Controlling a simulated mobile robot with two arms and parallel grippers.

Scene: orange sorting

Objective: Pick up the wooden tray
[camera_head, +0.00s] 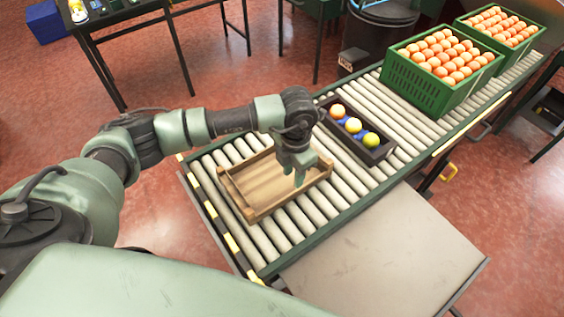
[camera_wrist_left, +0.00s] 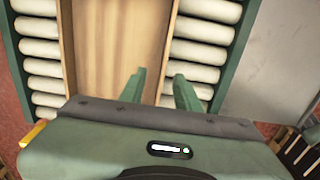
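The wooden tray (camera_head: 250,187) is a shallow, empty, light-brown box lying on the near end of the roller conveyor. It also fills the upper middle of the left wrist view (camera_wrist_left: 110,45). My left gripper (camera_head: 309,172) points down at the tray's right end in the head view. In the left wrist view the two green fingers (camera_wrist_left: 161,78) are apart, one to each side of the tray's right-hand wall line. Whether they touch the wall cannot be told. My right gripper is in neither view.
The roller conveyor (camera_head: 286,232) runs to the upper right. A dark box (camera_head: 378,153) with three coloured balls sits close behind the tray. Green crates of oranges (camera_head: 422,90) (camera_head: 478,35) stand farther along. A bare metal side table (camera_head: 390,255) adjoins the conveyor's near side.

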